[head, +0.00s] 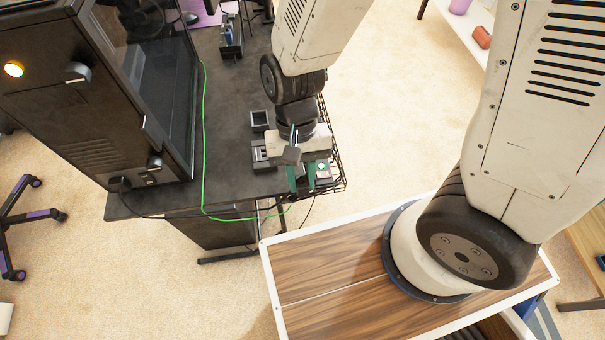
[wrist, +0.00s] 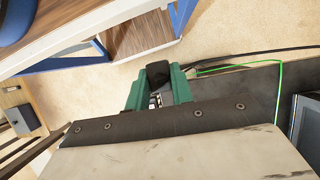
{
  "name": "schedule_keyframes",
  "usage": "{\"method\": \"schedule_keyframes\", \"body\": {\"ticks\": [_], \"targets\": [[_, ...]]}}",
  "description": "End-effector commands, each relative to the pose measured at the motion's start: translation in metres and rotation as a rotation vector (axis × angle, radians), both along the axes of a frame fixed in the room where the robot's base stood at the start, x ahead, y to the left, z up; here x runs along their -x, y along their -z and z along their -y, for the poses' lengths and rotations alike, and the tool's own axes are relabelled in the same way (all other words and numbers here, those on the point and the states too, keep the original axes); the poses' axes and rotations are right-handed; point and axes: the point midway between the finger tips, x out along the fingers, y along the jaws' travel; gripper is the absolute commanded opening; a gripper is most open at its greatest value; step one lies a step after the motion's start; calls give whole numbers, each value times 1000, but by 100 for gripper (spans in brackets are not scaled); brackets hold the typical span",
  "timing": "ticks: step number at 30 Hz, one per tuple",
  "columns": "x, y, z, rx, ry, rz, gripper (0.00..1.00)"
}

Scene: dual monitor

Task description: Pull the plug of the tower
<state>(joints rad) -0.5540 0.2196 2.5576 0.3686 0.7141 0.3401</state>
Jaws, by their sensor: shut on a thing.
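The black tower (head: 120,75) stands on the left of the dark desk. A black plug (head: 119,183) sits at its lower front, with a black cable running right to the desk's front edge. My gripper (head: 301,182) has green fingers and points down at the desk's front right corner. In the wrist view my gripper (wrist: 158,84) is shut on a black block that looks like a plug (wrist: 158,69), held between the fingertips. In the head view my fingers and wrist hide most of this plug. I cannot tell whether it still sits in a socket.
A green cable (head: 204,140) runs along the desk (head: 228,95) past the tower and over the front edge near my gripper. Grey socket-like boxes (head: 260,120) and a black wire rack (head: 337,160) are close around my gripper. Open carpet (head: 385,100) lies to the right.

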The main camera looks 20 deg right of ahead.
Motion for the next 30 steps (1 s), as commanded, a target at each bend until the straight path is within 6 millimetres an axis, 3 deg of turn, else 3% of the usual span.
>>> {"method": "schedule_keyframes", "body": {"ticks": [30], "targets": [[-1,-34,2,0,3,0,0]]}}
